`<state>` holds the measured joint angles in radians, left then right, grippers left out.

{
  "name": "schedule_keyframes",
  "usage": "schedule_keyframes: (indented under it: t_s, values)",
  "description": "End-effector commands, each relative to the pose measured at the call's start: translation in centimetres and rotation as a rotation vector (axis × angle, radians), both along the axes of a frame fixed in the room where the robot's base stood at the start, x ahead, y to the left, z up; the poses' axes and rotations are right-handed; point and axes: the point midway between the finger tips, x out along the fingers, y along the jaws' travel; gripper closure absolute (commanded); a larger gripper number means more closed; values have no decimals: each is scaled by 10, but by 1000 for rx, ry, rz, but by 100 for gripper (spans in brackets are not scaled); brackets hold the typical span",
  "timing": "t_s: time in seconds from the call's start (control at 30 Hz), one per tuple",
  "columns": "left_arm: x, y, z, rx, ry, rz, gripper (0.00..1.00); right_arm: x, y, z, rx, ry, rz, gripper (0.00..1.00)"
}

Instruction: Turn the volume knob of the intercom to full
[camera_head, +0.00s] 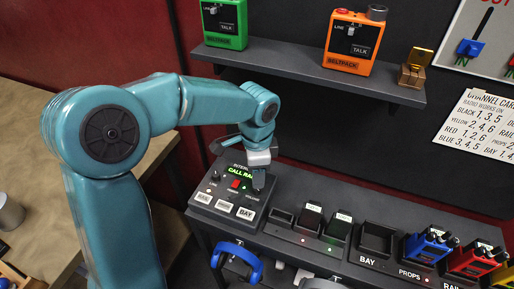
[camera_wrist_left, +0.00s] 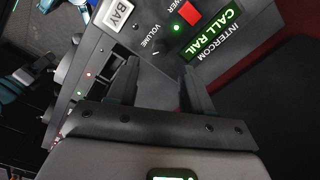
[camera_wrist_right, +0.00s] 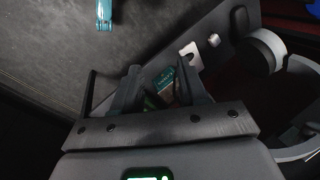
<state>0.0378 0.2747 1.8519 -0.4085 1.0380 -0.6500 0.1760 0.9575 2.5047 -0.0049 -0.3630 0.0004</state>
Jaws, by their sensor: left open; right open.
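The intercom (camera_head: 229,207) is a dark box on the left end of the counter, with a lit green "CALL RAIL" display, a red button and white keys. My left gripper (camera_head: 262,180) is over its right side, pointing down. In the left wrist view my left gripper (camera_wrist_left: 158,78) is open, its fingers on either side of the dark area beside the "VOLUME" label on the intercom (camera_wrist_left: 205,58). The volume knob is dark there and hard to make out; I cannot tell whether the fingers touch it. My right gripper (camera_wrist_right: 162,80) is open, seen only in the right wrist view.
A shelf (camera_head: 300,68) above holds a green beltpack (camera_head: 224,24), an orange beltpack (camera_head: 352,44) and a small brass-coloured object (camera_head: 414,70). Right of the intercom are chargers and an empty "BAY" slot (camera_head: 377,238), then blue (camera_head: 430,246) and red radios (camera_head: 474,262). A blue headset (camera_head: 240,256) hangs below.

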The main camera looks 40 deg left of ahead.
Motion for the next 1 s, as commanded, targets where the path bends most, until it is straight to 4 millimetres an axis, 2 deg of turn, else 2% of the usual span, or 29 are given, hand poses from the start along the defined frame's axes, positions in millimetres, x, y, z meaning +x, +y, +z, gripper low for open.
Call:
schedule_keyframes:
  t_s: [0.03,0.2,0.4,0.6,1.0]
  values:
    - [2,0,16,1,-9,0,50,0,0,0,0,0,0,57]
    - [1,-1,59,0,-6,-1,50,0,0,0,0,0,0,57]
    - [1,-1,92,-1,-4,-2,50,0,0,1,0,0,0,57]
    - [0,0,103,-1,-1,-1,50,0,0,1,0,0,0,57]
    - [0,0,102,0,0,-1,50,0,0,1,0,0,0,57]
